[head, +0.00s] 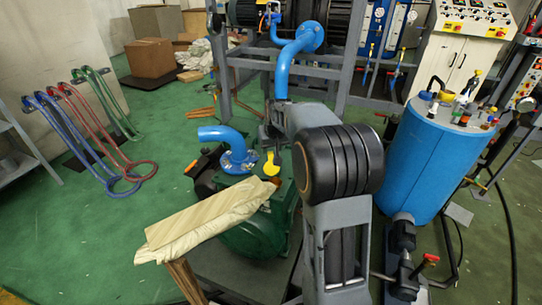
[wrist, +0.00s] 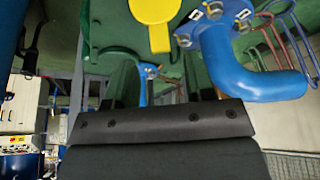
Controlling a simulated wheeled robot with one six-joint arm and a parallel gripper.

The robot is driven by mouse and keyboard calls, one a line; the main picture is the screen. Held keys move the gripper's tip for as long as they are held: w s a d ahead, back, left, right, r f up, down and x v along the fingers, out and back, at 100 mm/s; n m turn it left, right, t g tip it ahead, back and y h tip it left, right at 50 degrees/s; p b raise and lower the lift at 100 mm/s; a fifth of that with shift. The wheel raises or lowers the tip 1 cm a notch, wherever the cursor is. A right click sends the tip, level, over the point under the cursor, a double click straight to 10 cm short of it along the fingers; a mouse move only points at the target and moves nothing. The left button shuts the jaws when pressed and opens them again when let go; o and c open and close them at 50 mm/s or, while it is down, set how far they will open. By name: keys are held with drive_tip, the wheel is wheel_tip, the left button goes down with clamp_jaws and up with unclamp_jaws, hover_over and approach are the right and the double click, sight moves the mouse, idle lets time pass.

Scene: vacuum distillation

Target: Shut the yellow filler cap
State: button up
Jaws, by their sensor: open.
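The yellow filler cap (head: 271,165) is on the green pump (head: 255,235), just right of a blue elbow pipe (head: 226,140). It has a round disc with a narrow tab. In the wrist view the cap (wrist: 155,14) is at the top edge, partly cut off, left of the blue pipe. I cannot tell how far it is tilted, and its filler opening is not visible. My gripper (wrist: 160,122) shows as a dark block across the lower wrist view, apart from the cap. It is open, with nothing seen in it. In the head view my arm largely hides it.
A blue tank (head: 435,155) with fittings stands at right. A grey frame (head: 340,85) stands behind. Coloured hose racks (head: 90,140) stand at left.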

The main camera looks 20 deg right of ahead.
sight(271, 153)
drive_tip(key=shift+x, duration=2.8)
